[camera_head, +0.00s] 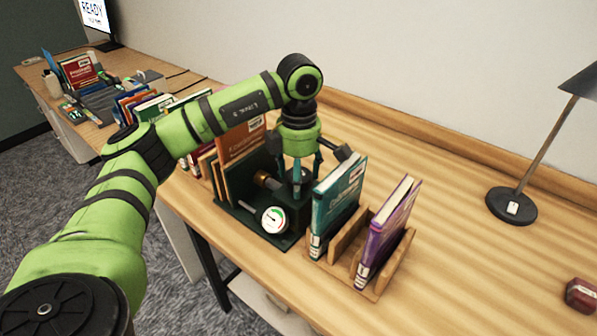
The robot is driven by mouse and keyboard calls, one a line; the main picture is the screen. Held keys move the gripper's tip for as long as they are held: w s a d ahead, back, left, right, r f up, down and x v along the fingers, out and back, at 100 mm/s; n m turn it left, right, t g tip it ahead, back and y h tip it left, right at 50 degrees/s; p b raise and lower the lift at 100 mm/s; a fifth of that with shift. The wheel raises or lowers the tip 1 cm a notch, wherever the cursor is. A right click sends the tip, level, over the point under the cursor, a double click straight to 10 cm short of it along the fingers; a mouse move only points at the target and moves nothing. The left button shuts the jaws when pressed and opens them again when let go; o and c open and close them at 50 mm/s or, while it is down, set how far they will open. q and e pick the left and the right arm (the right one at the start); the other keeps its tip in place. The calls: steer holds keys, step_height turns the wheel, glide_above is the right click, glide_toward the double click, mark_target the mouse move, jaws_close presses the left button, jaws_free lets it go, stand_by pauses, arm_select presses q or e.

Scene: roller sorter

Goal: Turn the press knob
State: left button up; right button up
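The press (262,226) stands on the wooden table in the middle of the view. It has a dark green base, a round white dial gauge (274,220) on its front and a brass-coloured fitting (266,181) beside it. A dark rounded part that looks like the press knob (301,177) is on top, partly hidden. My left gripper (305,172) points straight down over it, with its fingers apart on either side. Whether they touch it I cannot tell. My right gripper is out of view.
A teal book (337,205) and a purple book (387,232) stand in a wooden rack (372,292) close to the right of the press. An orange-brown book (240,140) stands behind. A lamp (512,206) is at the right. The table between is clear.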

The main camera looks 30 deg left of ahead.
arm_select(q)
steer(key=shift+w+r, duration=0.1)
steer(key=shift+r, duration=0.05)
steer(key=shift+r, duration=0.25)
step_height(320, 180, up, 11)
steer(key=shift+r, duration=0.2)
stand_by(0.3)
steer(key=shift+r, duration=0.1)
stand_by(0.3)
